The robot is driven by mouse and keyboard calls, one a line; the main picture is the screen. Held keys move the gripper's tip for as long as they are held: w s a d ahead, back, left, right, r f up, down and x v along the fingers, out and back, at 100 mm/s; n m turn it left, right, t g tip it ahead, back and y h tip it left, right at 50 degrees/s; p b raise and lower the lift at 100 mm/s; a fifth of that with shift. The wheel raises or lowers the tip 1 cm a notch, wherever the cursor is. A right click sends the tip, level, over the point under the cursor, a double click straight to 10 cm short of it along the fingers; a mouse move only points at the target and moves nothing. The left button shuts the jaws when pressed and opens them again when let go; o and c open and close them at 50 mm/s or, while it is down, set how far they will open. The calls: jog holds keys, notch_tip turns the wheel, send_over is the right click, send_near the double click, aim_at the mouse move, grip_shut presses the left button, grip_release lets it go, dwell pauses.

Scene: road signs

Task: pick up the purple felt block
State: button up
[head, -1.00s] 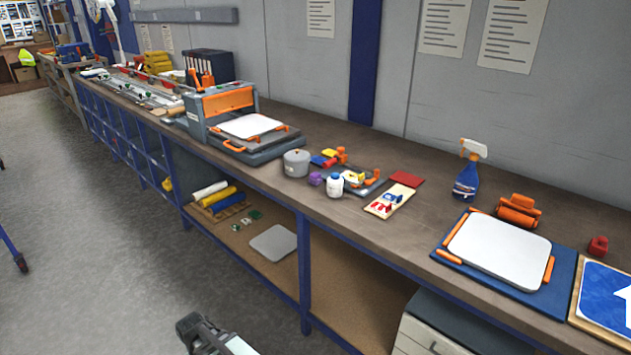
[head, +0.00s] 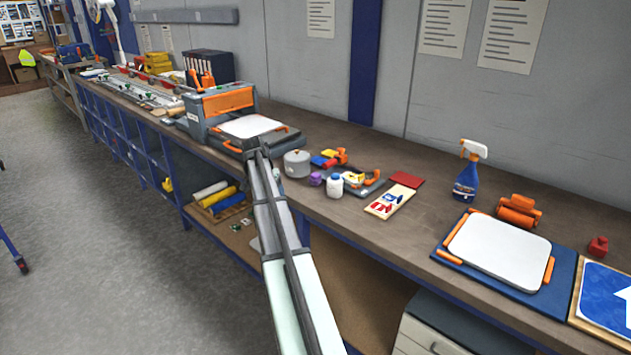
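The purple felt block (head: 316,179) is a small purple lump on the workbench. It sits between the grey round pot (head: 297,163) and the white bottle (head: 334,185), close to both. My arm reaches up from the bottom edge of the head view, left of the block. Its narrow dark far end, where my gripper (head: 257,147) seems to be, is in front of the grey press. The fingers are too small and dark to make out. That end is apart from the block in the picture. The block is in plain sight, with nothing held around it.
Behind the block lie red, yellow and blue pieces and a grey tool (head: 366,186). A board with small signs (head: 390,201) and a red sheet (head: 406,179) lie to the right. The grey and orange press (head: 222,103) stands left. Bare bench (head: 420,225) shows farther right.

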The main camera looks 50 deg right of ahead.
aim_at(315, 175)
jog(key=s+d+r+m, duration=0.3)
jog(key=d+r+m, duration=0.1)
jog(key=d+r, duration=0.95)
jog(key=shift+g+h, duration=0.3)
jog(key=shift+h, duration=0.1)
jog(key=x, duration=1.5)
jog(key=shift+d+f, duration=0.3)
jog(key=shift+d, duration=0.05)
jog(key=c, duration=1.1)
notch_tip(315, 175, up, 10)
jog(key=shift+r, duration=0.1)
jog(key=o, duration=0.5)
jog(key=c, duration=0.4)
